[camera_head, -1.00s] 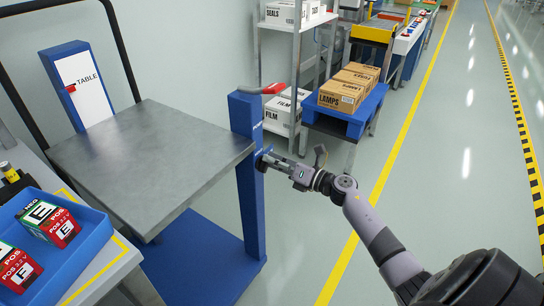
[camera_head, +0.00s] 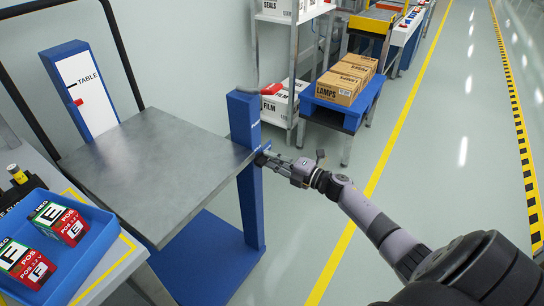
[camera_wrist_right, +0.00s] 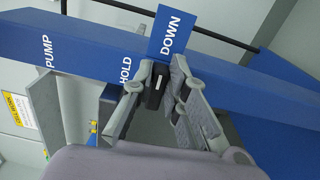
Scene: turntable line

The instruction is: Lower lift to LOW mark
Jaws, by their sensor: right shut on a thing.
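The lift table has a grey top (camera_head: 160,165), a blue base (camera_head: 205,262) and a blue post (camera_head: 248,190). A white scale board (camera_head: 88,90) marked TABLE stands behind it, with a red pointer (camera_head: 78,102) below a black mark. My right gripper (camera_head: 262,158) is at the post, beside the table's right corner. In the right wrist view, its fingers are shut on a black lever (camera_wrist_right: 156,86) between the HOLD and DOWN labels, near the blue DOWN tab (camera_wrist_right: 171,34). PUMP reads further left. The LOW mark is not legible. My left gripper is not in view.
A blue tray (camera_head: 60,275) with red-green boxes (camera_head: 60,222) sits on a bench at the left. Cartons marked LAMPS (camera_head: 333,90) rest on a blue stand at the back. A shelf (camera_head: 295,55) stands behind the post. The floor to the right is clear.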

